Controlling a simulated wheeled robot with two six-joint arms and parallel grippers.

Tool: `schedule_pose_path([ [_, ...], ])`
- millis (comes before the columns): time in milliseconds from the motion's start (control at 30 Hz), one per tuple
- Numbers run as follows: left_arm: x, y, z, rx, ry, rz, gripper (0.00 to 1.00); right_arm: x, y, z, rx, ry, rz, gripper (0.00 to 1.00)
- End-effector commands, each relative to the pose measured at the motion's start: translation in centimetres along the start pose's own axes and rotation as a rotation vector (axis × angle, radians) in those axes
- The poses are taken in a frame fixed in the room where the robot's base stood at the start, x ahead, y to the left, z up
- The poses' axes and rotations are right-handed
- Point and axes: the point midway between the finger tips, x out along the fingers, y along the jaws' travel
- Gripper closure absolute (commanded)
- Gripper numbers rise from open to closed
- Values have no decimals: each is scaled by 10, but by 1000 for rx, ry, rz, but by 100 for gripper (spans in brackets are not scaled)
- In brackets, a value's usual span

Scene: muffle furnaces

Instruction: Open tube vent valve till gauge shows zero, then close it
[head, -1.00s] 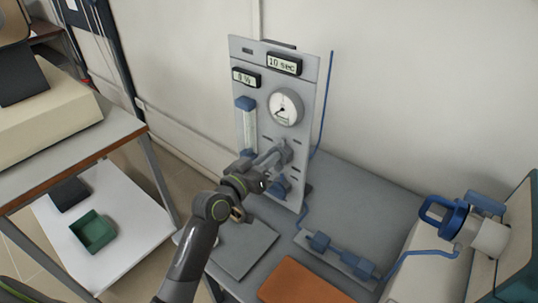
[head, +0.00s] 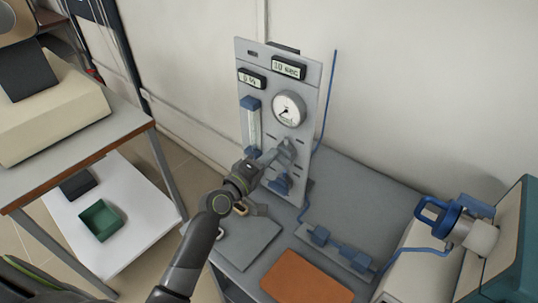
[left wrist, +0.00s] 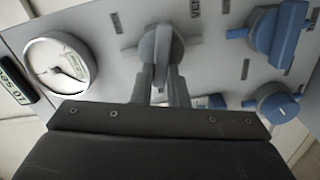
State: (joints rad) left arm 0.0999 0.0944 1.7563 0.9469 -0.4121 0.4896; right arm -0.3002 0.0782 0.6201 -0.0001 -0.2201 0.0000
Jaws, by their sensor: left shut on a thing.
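The grey panel (head: 305,72) stands upright on the bench, with a round white gauge (head: 288,108) on it. The gauge (left wrist: 60,65) also shows in the left wrist view; its dark needle is small and I cannot read its value. My left gripper (head: 272,160) is at the panel below the gauge. In the left wrist view its fingers (left wrist: 161,84) are shut on a grey valve handle (left wrist: 160,45). My right gripper is not in view.
Blue valve knobs (left wrist: 278,28) (left wrist: 277,103) sit close to the grey handle. A flowmeter tube (head: 253,125) and small displays (head: 289,67) are on the panel. Blue tubing (head: 328,105) runs by its right edge. A brown mat (head: 305,278) lies on the bench.

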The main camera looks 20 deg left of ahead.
Motion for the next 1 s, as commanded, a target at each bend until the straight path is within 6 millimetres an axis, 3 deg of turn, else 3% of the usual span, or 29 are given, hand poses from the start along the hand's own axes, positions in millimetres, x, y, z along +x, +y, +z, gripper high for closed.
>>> schedule_pose_path([
  [400,0,-4,1,-241,0,-1,100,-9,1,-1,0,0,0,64],
  [1000,0,-6,1,-296,0,-2,100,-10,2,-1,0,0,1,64],
])
